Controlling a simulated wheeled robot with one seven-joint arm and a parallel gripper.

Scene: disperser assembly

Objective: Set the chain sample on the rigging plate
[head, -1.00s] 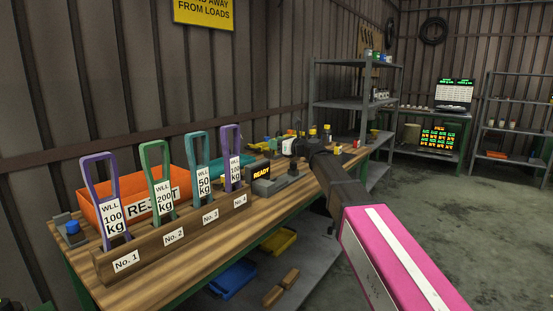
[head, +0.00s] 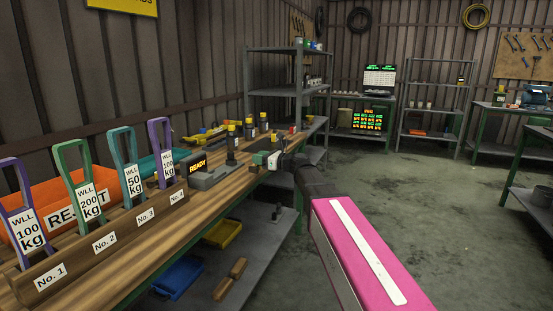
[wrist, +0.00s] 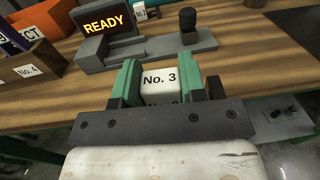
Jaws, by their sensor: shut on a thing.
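My gripper (wrist: 162,88) has green fingers and is shut on a white block marked No. 3 (wrist: 160,82), seen in the wrist view. No chain links show on it, so I cannot tell whether it is the chain sample. In the head view my gripper (head: 268,160) is by the bench's front edge, right of the grey READY device (head: 212,176). That device also shows in the wrist view (wrist: 110,58), beyond the fingers, with an upright black knob. I cannot make out a rigging plate in either view.
The wooden bench (head: 125,272) carries a rack of coloured slings with weight labels and an orange reject bin (head: 50,208). Yellow-topped black pieces (head: 248,130) stand farther along. A grey shelf (head: 270,91) is at the bench's far end. Open floor lies to the right.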

